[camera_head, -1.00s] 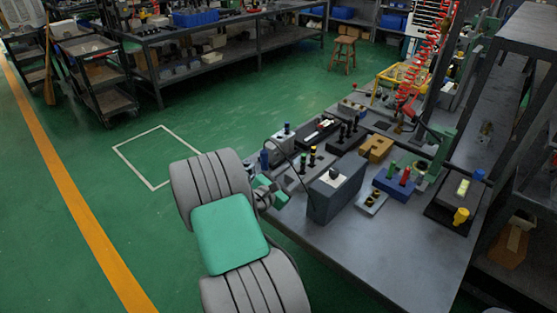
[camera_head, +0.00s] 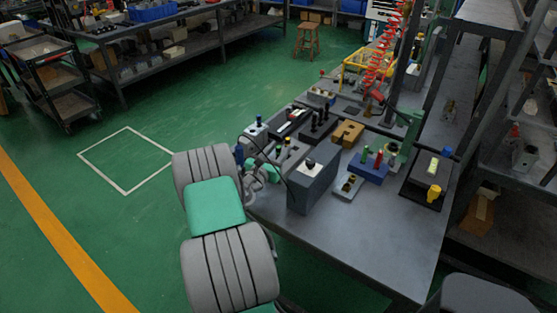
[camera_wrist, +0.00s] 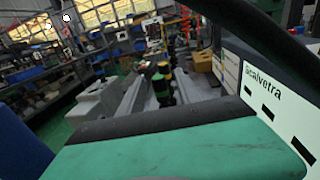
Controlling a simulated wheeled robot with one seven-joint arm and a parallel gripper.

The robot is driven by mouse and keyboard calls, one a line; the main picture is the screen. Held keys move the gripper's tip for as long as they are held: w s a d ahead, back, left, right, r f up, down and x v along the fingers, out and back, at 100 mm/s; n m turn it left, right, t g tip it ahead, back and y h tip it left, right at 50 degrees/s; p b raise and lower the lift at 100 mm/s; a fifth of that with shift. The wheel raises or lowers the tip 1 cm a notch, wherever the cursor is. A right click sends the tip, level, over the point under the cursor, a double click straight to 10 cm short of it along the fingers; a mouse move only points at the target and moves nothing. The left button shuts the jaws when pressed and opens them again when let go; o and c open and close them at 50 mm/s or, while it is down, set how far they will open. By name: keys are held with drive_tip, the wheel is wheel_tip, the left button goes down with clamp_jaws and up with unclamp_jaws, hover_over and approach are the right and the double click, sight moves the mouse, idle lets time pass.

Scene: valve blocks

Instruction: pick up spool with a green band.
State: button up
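In the wrist view, a dark upright spool with a yellow-green band (camera_wrist: 162,88) stands in a grey valve block, near the middle of the picture. In the head view, a small dark spool with a yellowish band (camera_head: 288,144) stands behind the tall grey box and may be the same one; its lower part is hidden. My gripper (camera_head: 262,172) is at the bench's left edge, left of the grey box and in front of that spool, apart from it. My arm partly hides it, and its fingers are not clear. Green casing of mine fills the bottom of the wrist view.
The tall grey box (camera_head: 314,185) stands close to the right of my gripper; its lettered side (camera_wrist: 270,100) is near in the wrist view. A blue block (camera_head: 369,174) holds green and red spools. The bench front (camera_head: 385,235) is bare.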

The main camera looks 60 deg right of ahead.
clamp_jaws()
drive_tip(key=shift+r, duration=0.1)
idle(0.6)
